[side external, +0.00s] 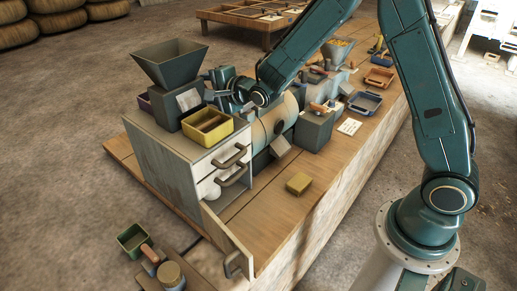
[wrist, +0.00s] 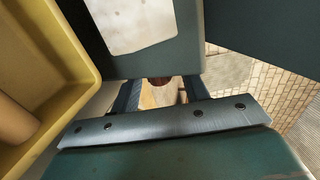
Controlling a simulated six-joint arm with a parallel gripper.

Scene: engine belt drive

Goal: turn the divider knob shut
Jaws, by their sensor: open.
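A grey hopper (side external: 170,62) stands on a dark box (side external: 180,105) with a white label, on top of a light cabinet. My gripper (side external: 214,88) is at the right side of this box, close to it. In the wrist view my gripper (wrist: 161,95) is open, its two fingers apart just below the box's lower edge. A small reddish-brown part (wrist: 160,81) shows between the fingers, partly hidden by the box; I cannot tell whether it is the divider knob. No contact with it is visible.
A yellow bin (side external: 208,127) stands on the cabinet beside the box, and its wall fills the left of the wrist view (wrist: 75,60).

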